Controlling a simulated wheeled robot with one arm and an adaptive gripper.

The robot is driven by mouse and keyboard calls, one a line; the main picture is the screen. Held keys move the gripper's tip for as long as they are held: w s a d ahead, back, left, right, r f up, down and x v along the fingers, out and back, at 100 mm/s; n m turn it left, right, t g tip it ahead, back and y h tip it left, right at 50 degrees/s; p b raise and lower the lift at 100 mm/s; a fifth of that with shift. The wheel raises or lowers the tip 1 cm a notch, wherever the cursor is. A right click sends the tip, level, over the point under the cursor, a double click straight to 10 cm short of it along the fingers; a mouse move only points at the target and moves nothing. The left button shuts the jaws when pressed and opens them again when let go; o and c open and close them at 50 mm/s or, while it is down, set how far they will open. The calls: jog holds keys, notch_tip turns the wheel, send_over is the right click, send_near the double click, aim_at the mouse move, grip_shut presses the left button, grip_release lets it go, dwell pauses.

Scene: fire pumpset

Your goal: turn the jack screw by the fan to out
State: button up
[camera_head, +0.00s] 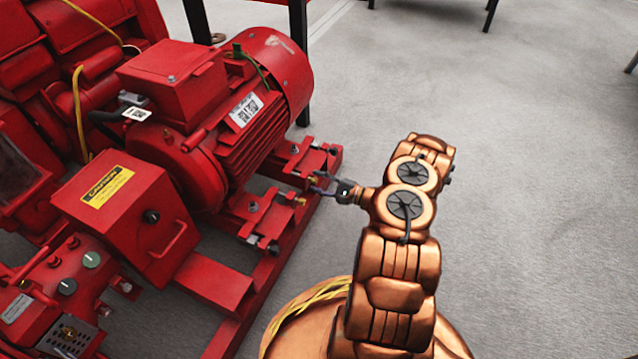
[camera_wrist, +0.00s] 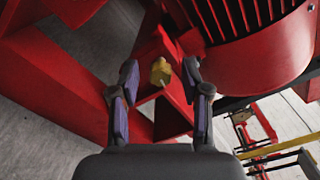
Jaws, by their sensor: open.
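The jack screw by the fan, with a brass-yellow head, shows in the wrist view (camera_wrist: 160,71) on a red bracket of the frame, under the finned motor. My gripper (camera_wrist: 160,76) is open, with one purple-padded finger on each side of the screw head. A gap shows between the head and each finger. I cannot tell how deep the head sits between the fingertips. In the head view, my gripper (camera_head: 319,183) reaches in from the right to the frame's edge near the motor's fan end. The screw's turned position cannot be told.
The red motor (camera_head: 240,110) sits on a red base frame (camera_head: 272,262). Another brass screw (camera_head: 300,201) is on the nearer bracket. A red box with a yellow caution label (camera_head: 107,187) stands at left. Grey floor (camera_head: 530,150) to the right is clear.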

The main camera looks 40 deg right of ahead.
jog(key=shift+c, duration=0.3)
grip_shut()
jog(key=shift+r+p, duration=0.15)
jog(key=shift+p, duration=0.3)
